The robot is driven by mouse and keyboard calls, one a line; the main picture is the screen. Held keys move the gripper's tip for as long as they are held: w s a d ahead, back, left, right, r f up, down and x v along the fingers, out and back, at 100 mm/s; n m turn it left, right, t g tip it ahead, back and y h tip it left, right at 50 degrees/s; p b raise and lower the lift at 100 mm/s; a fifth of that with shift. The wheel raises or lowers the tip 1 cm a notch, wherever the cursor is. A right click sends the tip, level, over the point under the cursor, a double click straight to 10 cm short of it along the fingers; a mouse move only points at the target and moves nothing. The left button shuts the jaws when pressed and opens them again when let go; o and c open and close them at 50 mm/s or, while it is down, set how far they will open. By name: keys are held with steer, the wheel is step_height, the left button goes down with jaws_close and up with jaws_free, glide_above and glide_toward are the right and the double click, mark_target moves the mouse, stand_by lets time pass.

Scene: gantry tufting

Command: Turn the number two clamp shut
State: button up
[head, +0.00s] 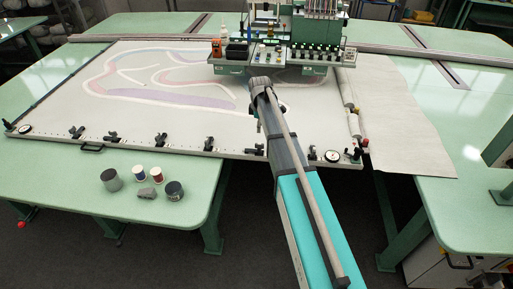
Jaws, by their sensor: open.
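A row of small black clamps runs along the near edge of the white frame (62,138). From the left they include a first clamp (77,132), a second clamp (112,137), a third (160,140) and a fourth (209,144). Another clamp (255,150) shows just left of my arm. No number is readable, so I cannot tell which is number two by label. Lever positions are too small to judge. My arm reaches over the frame's right part toward the machine. I cannot make out my gripper's fingers; the arm appears to hide them.
A green tufting head (281,67) stands over the cloth at the back. A grey can (111,180), thread spools (137,171), a grey lump (147,193) and a dark can (174,191) stand on the green table (60,168) in front of the frame. Round dials sit near the frame's corners.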

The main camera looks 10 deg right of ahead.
steer(key=shift+f+b, duration=4.85)
steer(key=shift+f, duration=0.35)
